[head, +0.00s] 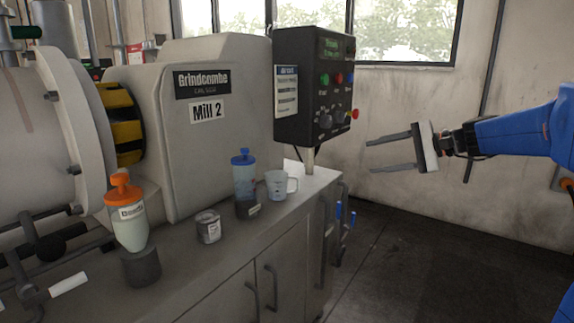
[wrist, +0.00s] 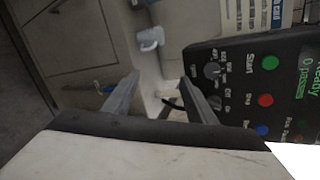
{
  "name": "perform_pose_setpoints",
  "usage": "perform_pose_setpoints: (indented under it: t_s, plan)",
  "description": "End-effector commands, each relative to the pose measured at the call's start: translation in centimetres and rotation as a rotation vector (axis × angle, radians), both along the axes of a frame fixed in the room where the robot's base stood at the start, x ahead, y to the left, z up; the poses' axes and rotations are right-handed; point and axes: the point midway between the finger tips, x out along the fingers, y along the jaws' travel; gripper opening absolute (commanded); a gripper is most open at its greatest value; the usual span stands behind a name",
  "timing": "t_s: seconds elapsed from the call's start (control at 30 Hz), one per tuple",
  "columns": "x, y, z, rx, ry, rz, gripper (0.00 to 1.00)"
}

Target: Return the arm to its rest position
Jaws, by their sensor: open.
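My gripper (head: 392,151) is at the right in the head view, on the end of my blue arm (head: 515,132). Its two grey fingers are apart with nothing between them, pointing left toward the control box (head: 312,88). There is clear air between the fingertips and the box. In the wrist view the open fingers (wrist: 158,90) show in front of the counter and the control box (wrist: 250,85), whose display reads "Ready" and "0 passes".
The counter (head: 272,228) holds an orange-capped bottle (head: 130,222) in a dark holder, a small can (head: 208,227), a blue-capped bottle (head: 244,178) and a measuring cup (head: 277,186). Mill 2 (head: 217,125) stands behind. The floor (head: 420,260) below my gripper is clear.

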Motion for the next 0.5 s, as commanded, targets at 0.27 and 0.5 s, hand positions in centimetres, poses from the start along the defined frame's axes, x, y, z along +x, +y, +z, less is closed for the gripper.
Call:
perform_pose_setpoints:
  t_s: [0.27,0.5]
  plan:
    - [-10.5,4.2,-6.0,-0.334,0.007,0.118,0.52]
    - [-19.1,4.8,-11.3,-0.623,-0.022,0.225,0.52]
